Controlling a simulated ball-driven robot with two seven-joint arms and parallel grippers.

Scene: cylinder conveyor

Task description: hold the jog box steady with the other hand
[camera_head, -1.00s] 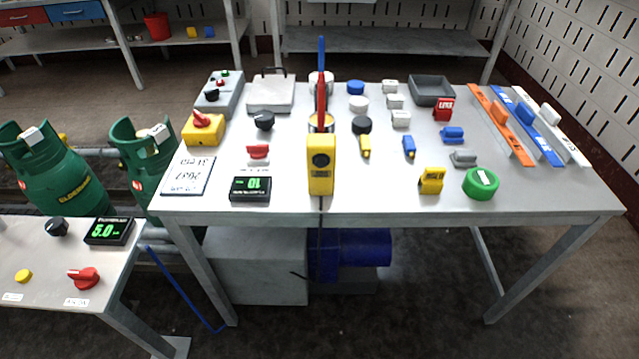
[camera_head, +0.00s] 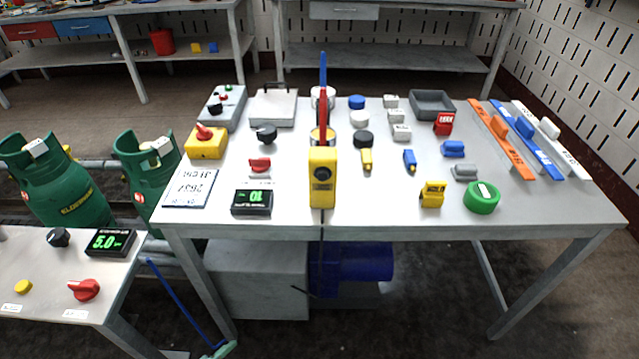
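A grey control box (camera_head: 222,106) with a green button, a red button and a black knob sits at the back left of the main table. In front of it is a yellow box (camera_head: 206,145) with a red rotary handle. No label names the jog box, so I cannot tell for certain which one it is; the grey box with buttons looks closest. Both rest flat on the table. Neither of my grippers shows in the head view, and nothing is touching either box.
The main table (camera_head: 560,214) also holds a yellow upright device (camera_head: 322,178), a black display (camera_head: 252,202), a grey tray (camera_head: 433,104), coloured bars and several small parts. A side table (camera_head: 40,280) stands at lower left, with green gas cylinders (camera_head: 62,188) behind it.

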